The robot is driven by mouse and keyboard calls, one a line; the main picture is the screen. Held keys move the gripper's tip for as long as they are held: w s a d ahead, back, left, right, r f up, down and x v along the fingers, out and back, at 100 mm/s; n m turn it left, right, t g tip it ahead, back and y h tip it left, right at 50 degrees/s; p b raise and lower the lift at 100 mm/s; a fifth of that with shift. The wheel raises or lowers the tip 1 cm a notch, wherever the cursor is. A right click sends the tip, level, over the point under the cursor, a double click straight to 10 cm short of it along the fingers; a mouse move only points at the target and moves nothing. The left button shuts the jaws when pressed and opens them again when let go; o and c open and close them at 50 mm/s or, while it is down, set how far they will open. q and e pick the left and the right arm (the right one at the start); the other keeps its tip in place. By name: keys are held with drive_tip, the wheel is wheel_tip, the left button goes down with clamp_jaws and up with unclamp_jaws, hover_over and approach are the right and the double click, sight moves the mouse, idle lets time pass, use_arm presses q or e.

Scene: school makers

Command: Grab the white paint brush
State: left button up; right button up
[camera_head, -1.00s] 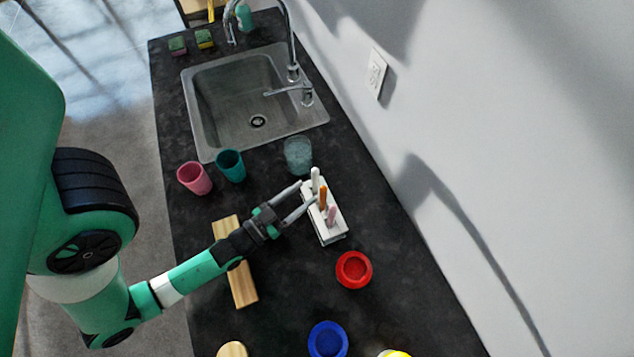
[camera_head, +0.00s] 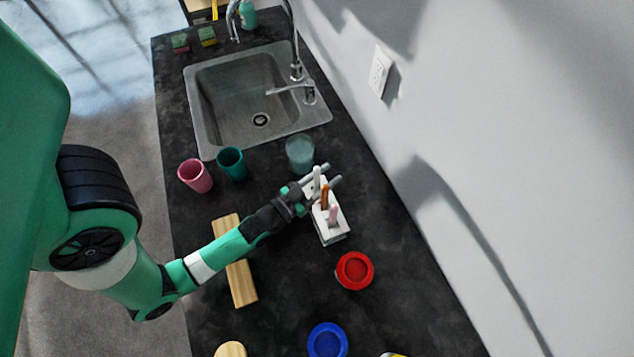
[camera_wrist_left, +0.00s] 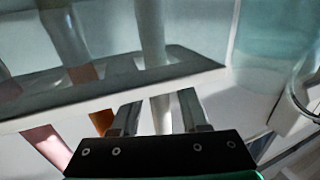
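The white paint brush (camera_head: 316,178) stands upright in the white holder (camera_head: 331,231), at its far end. An orange brush (camera_head: 325,195) and a pink brush (camera_head: 333,215) stand in the same holder, nearer the camera. My left gripper (camera_head: 333,174) is at the holder's far end, its two fingers reaching past either side of the white brush. In the left wrist view the white brush (camera_wrist_left: 160,115) lies between the fingers, with thin gaps beside it, so the gripper looks open. My right gripper is not in view.
A clear glass (camera_head: 300,153) stands close behind the holder. Pink (camera_head: 195,176) and teal (camera_head: 231,163) cups stand left of it, near the sink (camera_head: 205,127). Red (camera_head: 354,270) and blue (camera_head: 327,341) paint pots lie nearer. A wooden board (camera_head: 243,285) lies under my left arm.

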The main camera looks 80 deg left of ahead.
use_arm(q)
clamp_jaws()
drive_tip(key=shift+r, duration=0.1)
wheel_tip(320, 180, up, 18)
drive_tip(key=p, duration=1.4)
